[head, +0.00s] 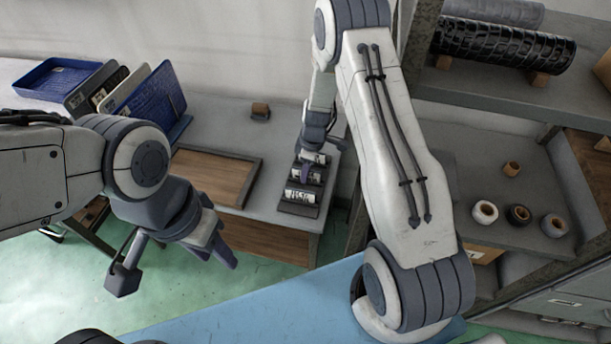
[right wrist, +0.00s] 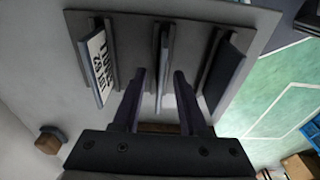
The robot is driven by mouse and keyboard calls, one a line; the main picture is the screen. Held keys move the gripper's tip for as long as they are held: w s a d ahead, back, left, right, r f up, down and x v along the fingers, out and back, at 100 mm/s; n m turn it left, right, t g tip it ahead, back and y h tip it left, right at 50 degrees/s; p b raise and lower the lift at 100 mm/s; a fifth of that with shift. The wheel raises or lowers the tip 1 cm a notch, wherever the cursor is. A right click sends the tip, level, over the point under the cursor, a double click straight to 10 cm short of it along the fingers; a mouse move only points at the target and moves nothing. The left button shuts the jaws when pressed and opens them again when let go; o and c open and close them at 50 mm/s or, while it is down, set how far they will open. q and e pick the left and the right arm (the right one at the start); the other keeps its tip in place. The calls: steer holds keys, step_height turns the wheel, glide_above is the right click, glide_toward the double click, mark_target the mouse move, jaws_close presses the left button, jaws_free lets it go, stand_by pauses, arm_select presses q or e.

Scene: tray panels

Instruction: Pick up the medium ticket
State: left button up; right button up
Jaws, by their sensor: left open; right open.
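A grey rack (right wrist: 138,28) holds upright plates in slots, seen from above in the right wrist view. The left plate (right wrist: 98,62) has a white printed face. The middle plate (right wrist: 162,62) shows edge-on, and the right plate (right wrist: 228,70) looks dark. I cannot tell by size which is the medium ticket. My right gripper (right wrist: 158,76) is open, its fingers on either side of the middle plate's near end, without a visible grip. In the head view, the rack's front plate (head: 300,197) shows white print. My left gripper (head: 222,252) is open and empty, away from the rack.
A wooden-bottomed tray (head: 215,172) lies left of the rack. Blue and dark panels (head: 150,105) lean at the left, near a blue tray (head: 62,78). A small brown block (head: 260,111) sits behind. Shelves with rolls (head: 485,212) stand right.

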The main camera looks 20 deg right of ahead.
steer(key=shift+c, duration=0.3)
steer(key=shift+f, duration=0.1)
jaws_close()
